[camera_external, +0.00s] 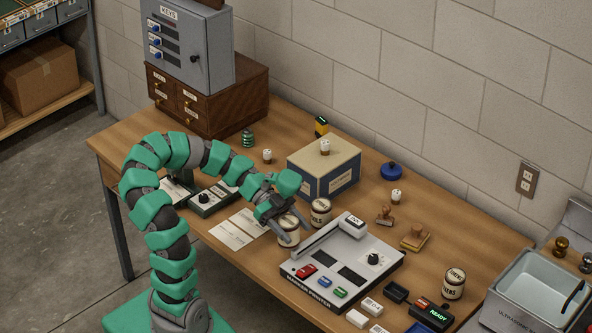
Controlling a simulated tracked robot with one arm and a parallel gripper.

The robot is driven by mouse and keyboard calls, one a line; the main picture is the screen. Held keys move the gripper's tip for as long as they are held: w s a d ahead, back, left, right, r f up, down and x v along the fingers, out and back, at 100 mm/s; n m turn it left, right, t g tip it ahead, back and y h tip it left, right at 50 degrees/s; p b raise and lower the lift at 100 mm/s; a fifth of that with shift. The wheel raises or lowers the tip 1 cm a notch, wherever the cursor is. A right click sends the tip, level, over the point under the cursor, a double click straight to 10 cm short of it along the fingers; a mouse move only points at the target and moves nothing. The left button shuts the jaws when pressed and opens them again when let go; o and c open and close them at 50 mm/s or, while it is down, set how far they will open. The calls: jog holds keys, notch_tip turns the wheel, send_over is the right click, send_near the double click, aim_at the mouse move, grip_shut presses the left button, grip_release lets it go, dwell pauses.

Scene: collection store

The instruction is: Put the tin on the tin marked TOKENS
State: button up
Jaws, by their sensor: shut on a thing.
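My gripper (287,222) is shut on a cream tin (289,237) with a dark rim, near the front edge of the table. The fingers cover part of this tin, and I cannot tell whether its base touches the table. A similar tin (320,211) stands just behind and to the right; its label is partly readable, ending in "LS". Another similar tin (454,284) stands upright at the right end of the table, clear of my gripper. Its label appears to end in "ENS", matching TOKENS, though the print is small.
A grey machine (340,266) with a raised arm lies between my gripper and the right-hand tin. A box (323,170) stands behind. Stamps (414,238), small blocks (372,307) and a READY device (431,315) crowd the right side. A grey basin (535,290) stands at far right.

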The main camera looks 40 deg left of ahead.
jog(key=w+d+r+p, duration=0.25)
jog(key=w+d, duration=0.65)
jog(key=d, duration=0.5)
jog(key=w+d+r+p, duration=0.2)
jog(key=d+p, duration=0.1)
jog(key=d, duration=1.5)
jog(key=b, duration=0.1)
send_over(460, 278)
jog(key=shift+w+f, duration=0.15)
jog(key=shift+f, duration=0.65)
jog(key=shift+f+b, duration=0.4)
jog(key=shift+f, duration=1.3)
jog(key=shift+f, duration=0.1)
jog(key=o, duration=1.2)
jog(key=v, duration=0.6)
jog(key=p+v, duration=0.1)
jog(key=v, duration=0.5)
jog(key=shift+r, duration=0.25)
